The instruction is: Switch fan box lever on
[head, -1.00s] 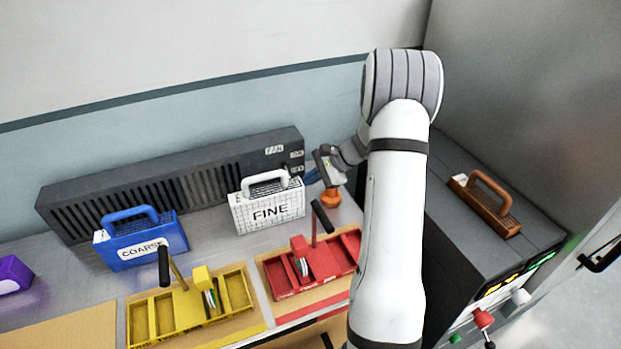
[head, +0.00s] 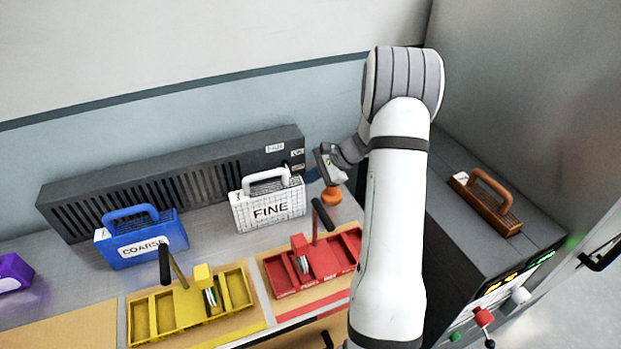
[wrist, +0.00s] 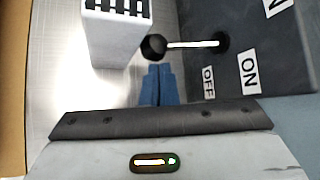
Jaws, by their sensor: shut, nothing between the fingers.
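The fan box (head: 170,185) is a long dark grilled box against the back wall, with FAN, ON and OFF labels at its right end. In the wrist view the dark fan box panel (wrist: 280,60) is at the right, with an ON label (wrist: 250,70) and an OFF label (wrist: 208,80). Its lever (wrist: 190,44) is a pale rod with a black knob (wrist: 153,47), sticking out from the panel. I cannot tell which position it is in. My gripper (wrist: 158,70) is shut and empty, its blue fingertips close beside the knob; contact is unclear.
The white FINE filter (head: 268,212) stands close by on the bench, also at upper left in the wrist view (wrist: 115,40). The blue COARSE filter (head: 140,240), yellow tray (head: 140,318) and red tray (head: 280,280) with upright handles are nearby. A dark machine (head: 480,240) stands right of my arm.

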